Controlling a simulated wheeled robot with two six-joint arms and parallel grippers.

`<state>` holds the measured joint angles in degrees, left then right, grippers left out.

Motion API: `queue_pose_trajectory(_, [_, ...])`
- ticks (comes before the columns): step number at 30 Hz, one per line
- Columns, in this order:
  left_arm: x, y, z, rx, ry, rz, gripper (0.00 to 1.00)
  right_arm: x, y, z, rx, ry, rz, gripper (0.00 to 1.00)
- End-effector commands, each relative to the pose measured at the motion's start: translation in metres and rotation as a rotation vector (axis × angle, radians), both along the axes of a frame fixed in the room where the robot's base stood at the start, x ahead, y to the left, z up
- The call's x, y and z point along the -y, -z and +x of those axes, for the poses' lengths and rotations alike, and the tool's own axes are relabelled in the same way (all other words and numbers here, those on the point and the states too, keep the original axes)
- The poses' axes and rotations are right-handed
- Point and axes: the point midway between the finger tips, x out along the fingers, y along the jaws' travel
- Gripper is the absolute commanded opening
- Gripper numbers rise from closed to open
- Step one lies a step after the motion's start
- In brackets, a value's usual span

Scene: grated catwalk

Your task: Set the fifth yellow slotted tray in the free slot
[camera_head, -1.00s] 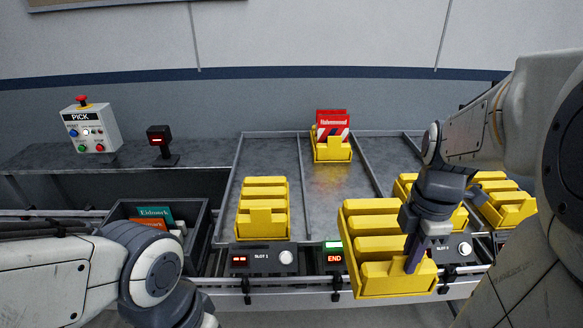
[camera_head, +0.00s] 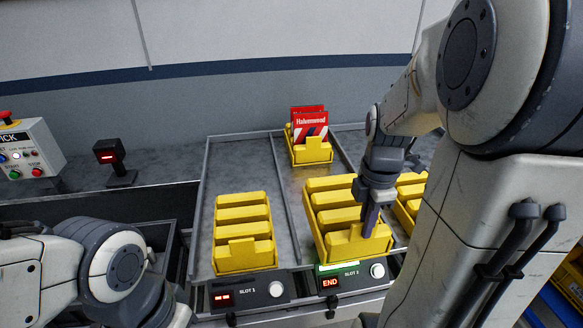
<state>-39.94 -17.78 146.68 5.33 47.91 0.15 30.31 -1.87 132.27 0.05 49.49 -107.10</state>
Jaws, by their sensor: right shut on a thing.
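My right gripper (camera_head: 372,218) is shut on the front wall of a yellow slotted tray (camera_head: 335,190). This tray shows over the front of the middle lane, behind the END display (camera_head: 330,282); I cannot tell whether it touches the lane floor. A second yellow slotted tray (camera_head: 243,225) stands in the lane to its left, behind the SLOT 1 panel. Another yellow tray (camera_head: 312,152), holding red packets (camera_head: 310,122), stands at the back of the middle lane. More yellow tray (camera_head: 411,190) shows to the right, partly hidden by my right arm. My left gripper is not in view.
Thin metal dividers (camera_head: 283,185) separate the lanes. A PICK button box (camera_head: 28,150) and a small red-lit device (camera_head: 112,158) stand on the left ledge. A dark bin (camera_head: 160,238) sits beside my left arm. The middle lane is bare between its two trays.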

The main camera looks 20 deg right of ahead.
Motion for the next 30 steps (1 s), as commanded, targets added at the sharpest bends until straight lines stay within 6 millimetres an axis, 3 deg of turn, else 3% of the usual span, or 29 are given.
queue_pose_trajectory(12, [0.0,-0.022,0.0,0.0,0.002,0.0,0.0,0.034,0.041,0.063,-0.001,0.004,0.0,0.0])
queue_pose_trajectory(17, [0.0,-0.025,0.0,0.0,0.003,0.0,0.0,0.038,0.049,0.07,0.001,0.005,0.0,0.0])
queue_pose_trajectory(25, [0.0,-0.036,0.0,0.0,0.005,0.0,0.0,0.038,0.083,0.069,-0.001,0.005,0.0,0.0])
queue_pose_trajectory(30, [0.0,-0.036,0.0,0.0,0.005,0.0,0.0,0.038,0.087,0.07,0.003,0.005,-0.002,0.0])
